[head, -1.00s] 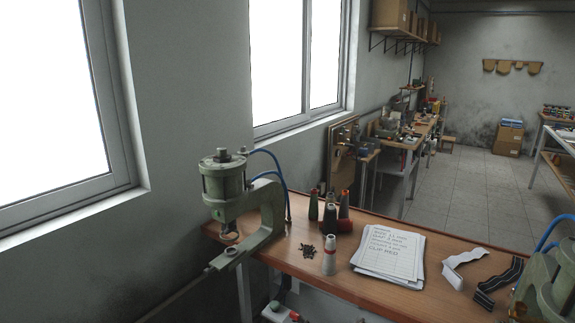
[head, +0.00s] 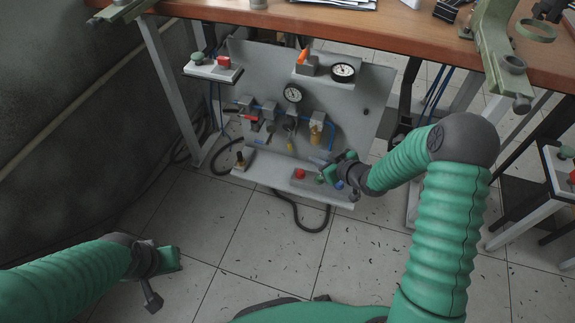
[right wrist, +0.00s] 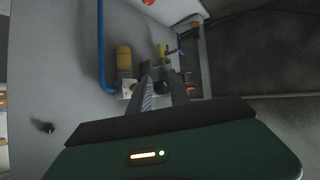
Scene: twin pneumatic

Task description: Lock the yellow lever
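The yellow lever (head: 290,146) shows small in the head view, low on the grey pneumatic panel (head: 345,112). In the right wrist view a yellow lever-like part (right wrist: 162,49) lies just beyond the fingertips. My right gripper (head: 318,163) is in front of the panel's lower part, over the ledge. In the right wrist view its two fingers (right wrist: 160,76) stand apart with a gap between them; whether they touch the lever is unclear. My left gripper (head: 152,298) hangs over the floor at lower left, away from the panel; its finger opening cannot be made out.
The panel carries gauges (head: 293,93), a red-handled valve (head: 249,118), a brass-coloured cylinder (head: 317,120) and blue hoses. A ledge (head: 270,177) with a red button (head: 299,174) juts out below. The wooden bench (head: 360,32) overhangs it.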

